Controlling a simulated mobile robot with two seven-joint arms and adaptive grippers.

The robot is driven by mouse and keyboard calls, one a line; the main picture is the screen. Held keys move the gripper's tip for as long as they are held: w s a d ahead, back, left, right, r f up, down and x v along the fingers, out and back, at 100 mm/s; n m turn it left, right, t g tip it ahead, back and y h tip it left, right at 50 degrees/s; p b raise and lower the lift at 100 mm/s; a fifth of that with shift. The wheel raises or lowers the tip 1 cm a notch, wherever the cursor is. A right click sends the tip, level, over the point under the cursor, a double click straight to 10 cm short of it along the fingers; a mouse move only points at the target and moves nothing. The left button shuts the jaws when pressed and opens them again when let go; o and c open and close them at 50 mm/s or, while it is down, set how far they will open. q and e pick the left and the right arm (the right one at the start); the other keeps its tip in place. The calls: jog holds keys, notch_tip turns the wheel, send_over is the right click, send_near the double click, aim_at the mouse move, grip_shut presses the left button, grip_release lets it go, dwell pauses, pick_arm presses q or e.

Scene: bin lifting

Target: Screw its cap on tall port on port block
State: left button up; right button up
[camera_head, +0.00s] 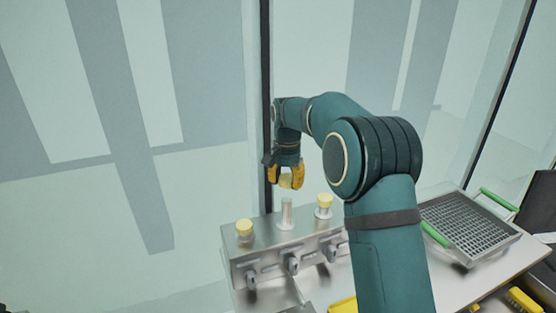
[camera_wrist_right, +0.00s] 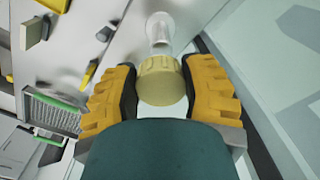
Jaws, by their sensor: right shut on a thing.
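The port block (camera_head: 262,262) is a grey metal box on the bench. Its tall port (camera_head: 286,214) is a bare, pale upright cylinder in the middle, between two shorter ports with yellow caps. My right gripper (camera_head: 286,175) is shut on a pale yellow cap (camera_head: 285,182), held above the tall port with a small gap visible in the head view. In the right wrist view, the ribbed cap (camera_wrist_right: 161,80) sits between the orange finger pads, with the tall port (camera_wrist_right: 160,32) just beyond it. My left gripper is not in view.
Yellow caps sit on the left port (camera_head: 244,229) and right port (camera_head: 324,203). Levers line the block's front. A wire basket (camera_head: 470,222) with green handles stands on the bench to the right. A dark vertical post (camera_head: 265,100) rises behind the block.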

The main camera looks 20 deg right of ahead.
aim_at(286, 200)
jog(key=shift+w+d+r, duration=0.1)
jog(key=shift+w+r, duration=0.15)
jog(key=shift+r, duration=0.1)
jog(key=shift+s+f, duration=0.2)
jog(key=shift+f, duration=0.75)
notch_tip(286, 200, down, 3)
jog(key=b, duration=0.2)
jog(key=shift+r+b, duration=0.2)
jog(key=shift+b, duration=0.1)
jog(key=shift+w+f, duration=0.1)
jog(key=shift+f, duration=0.4)
jog(key=shift+p, duration=0.45)
jog(key=shift+f, duration=0.7)
dwell(1.5)
jog(key=shift+f, duration=0.3)
dwell(1.2)
